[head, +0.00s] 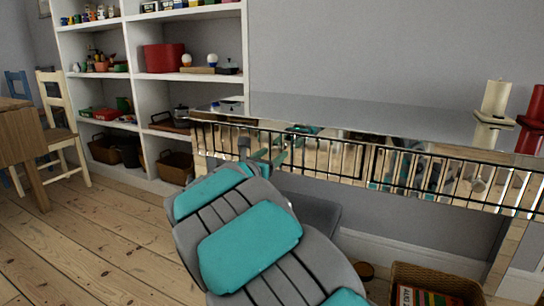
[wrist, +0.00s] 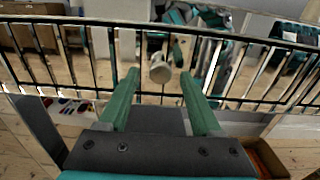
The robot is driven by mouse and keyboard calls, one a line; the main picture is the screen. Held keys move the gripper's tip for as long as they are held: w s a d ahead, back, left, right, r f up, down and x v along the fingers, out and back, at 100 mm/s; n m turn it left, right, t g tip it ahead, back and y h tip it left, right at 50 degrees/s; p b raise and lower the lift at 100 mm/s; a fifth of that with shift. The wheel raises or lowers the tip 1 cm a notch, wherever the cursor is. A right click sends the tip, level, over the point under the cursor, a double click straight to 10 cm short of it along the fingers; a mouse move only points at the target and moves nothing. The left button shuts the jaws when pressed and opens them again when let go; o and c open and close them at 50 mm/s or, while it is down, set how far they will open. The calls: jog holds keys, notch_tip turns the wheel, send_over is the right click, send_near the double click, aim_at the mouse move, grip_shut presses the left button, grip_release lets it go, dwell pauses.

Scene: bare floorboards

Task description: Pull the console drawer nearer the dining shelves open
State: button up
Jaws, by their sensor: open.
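The console (head: 370,112) has a mirrored top and a mirrored front with thin black bars. Its left drawer (head: 335,153), on the side of the shelves, looks closed in the head view. My gripper (head: 274,157) is at this drawer's front, and my arm hides part of it. In the wrist view my gripper (wrist: 160,80) is open, with one green finger on each side of a pale round knob (wrist: 160,70). The knob appears between the fingertips; I cannot tell whether they touch it. The right drawer (head: 450,178) also looks closed, with its own knob (head: 478,185).
White shelves (head: 140,85) with toys, dishes and baskets stand left of the console. Candles (head: 495,98) stand on the console's right end. A wicker basket (head: 440,282) sits on the floor below. The floorboards (head: 95,240) at left are clear.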

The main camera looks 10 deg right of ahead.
grip_shut()
dwell(0.6)
dwell(0.9)
